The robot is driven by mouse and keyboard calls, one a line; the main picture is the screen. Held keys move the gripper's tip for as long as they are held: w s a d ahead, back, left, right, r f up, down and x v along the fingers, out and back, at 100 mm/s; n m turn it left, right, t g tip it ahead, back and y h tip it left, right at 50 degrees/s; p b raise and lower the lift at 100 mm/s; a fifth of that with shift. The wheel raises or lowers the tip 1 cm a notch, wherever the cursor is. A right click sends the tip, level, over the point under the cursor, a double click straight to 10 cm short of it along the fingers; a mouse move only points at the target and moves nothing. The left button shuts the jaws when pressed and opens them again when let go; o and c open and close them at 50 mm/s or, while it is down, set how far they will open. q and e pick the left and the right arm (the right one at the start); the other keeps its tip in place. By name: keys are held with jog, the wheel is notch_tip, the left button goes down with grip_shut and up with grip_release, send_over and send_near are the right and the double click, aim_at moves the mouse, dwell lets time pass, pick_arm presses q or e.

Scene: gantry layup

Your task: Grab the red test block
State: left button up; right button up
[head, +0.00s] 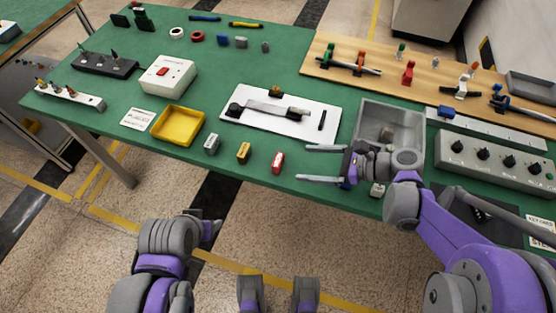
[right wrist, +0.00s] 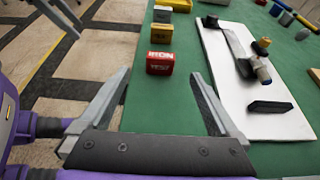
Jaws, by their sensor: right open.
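The red test block (head: 278,162) stands near the front edge of the green table, at the right end of a short row of blocks. It also shows in the right wrist view (right wrist: 160,63), with white lettering, ahead of the fingers and centred between them. My right gripper (head: 302,163) is open and empty, just right of the red block, its fingers pointing at it. A gap shows between the fingertips and the block. My left gripper (head: 210,230) is low in front of the table, away from the blocks; its jaws are unclear.
A yellow block (head: 243,153) and a grey block (head: 212,144) stand left of the red one. Behind is a white board (head: 262,124) with a tool on it. A yellow tray (head: 159,136) lies left, a grey bin (head: 411,113) right. The table edge is close.

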aim_at(282, 160)
jog(key=x, duration=0.8)
jog(key=shift+w, duration=0.1)
grip_shut()
dwell(0.4)
